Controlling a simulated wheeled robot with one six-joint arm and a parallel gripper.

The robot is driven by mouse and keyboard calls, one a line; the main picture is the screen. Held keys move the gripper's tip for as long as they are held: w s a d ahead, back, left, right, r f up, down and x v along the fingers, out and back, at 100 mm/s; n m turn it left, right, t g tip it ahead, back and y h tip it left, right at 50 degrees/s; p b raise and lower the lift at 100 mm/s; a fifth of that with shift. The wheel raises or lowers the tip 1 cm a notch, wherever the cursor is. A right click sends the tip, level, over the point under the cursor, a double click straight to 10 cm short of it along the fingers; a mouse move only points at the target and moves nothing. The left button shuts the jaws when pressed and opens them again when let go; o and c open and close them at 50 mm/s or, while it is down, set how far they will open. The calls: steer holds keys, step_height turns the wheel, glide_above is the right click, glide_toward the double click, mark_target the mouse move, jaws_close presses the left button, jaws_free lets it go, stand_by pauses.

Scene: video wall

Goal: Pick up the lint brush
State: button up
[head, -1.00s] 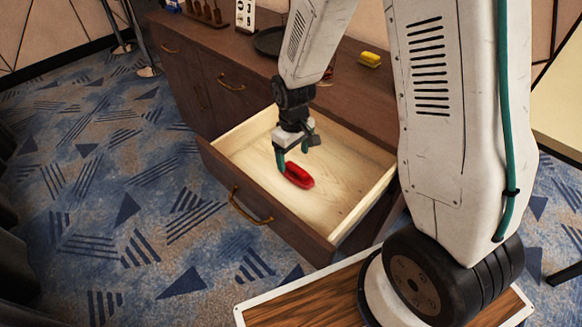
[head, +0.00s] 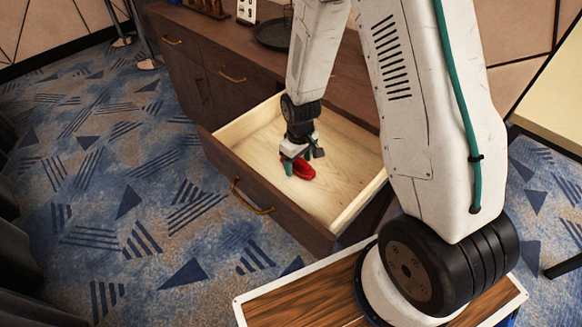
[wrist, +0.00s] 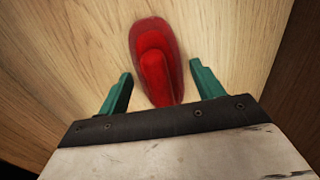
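The lint brush (head: 304,170) is red and lies on the pale wooden floor of an open drawer (head: 347,160). It also shows in the wrist view (wrist: 155,62), an oval red body with a raised handle. My gripper (head: 302,164) is inside the drawer, just above the brush. In the wrist view my gripper (wrist: 160,88) has its two green fingers wide apart, with the near end of the brush between them. The fingers do not appear to touch the brush. Part of the brush is hidden by the gripper in the head view.
The drawer front (head: 262,190) and its side walls surround my gripper. The dark wooden cabinet (head: 240,60) stands behind, with a round dark tray (head: 273,34) and a white number card (head: 246,11) on top. The drawer floor around the brush is bare.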

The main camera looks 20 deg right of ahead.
steer(key=c, duration=0.7)
step_height(320, 180, up, 10)
steer(key=shift+r, duration=0.1)
